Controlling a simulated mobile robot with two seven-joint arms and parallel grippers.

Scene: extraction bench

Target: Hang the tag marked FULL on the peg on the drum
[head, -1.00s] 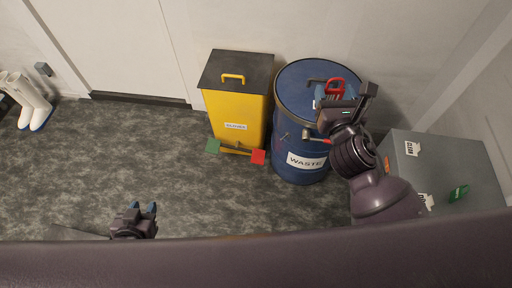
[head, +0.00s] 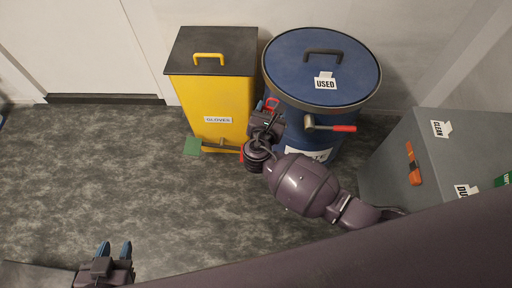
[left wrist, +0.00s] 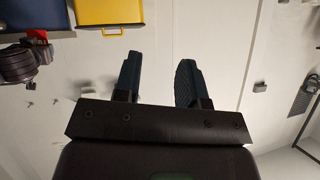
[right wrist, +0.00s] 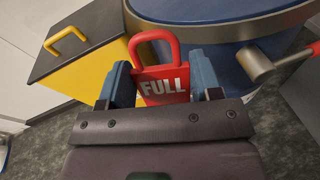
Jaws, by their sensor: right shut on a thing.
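The red tag marked FULL (right wrist: 165,86), with a loop handle on top, is between the fingers of my right gripper (right wrist: 165,88). In the head view the tag (head: 269,103) shows as a small red piece at the drum's left side, and my right gripper (head: 266,120) is in front of the drum wall. The blue drum (head: 300,113) has a lid and a mostly covered white label. I cannot make out the peg; my right gripper and arm cover part of the drum's front. My left gripper (head: 115,250) is open and empty, low at the left.
A white tag marked USED (head: 325,81) lies on the drum lid. A lever with a red grip (head: 331,127) sticks out from the drum. A yellow GLOVES bin (head: 213,95) stands left of it. A grey cabinet (head: 400,150) with CLEAN tag stands right.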

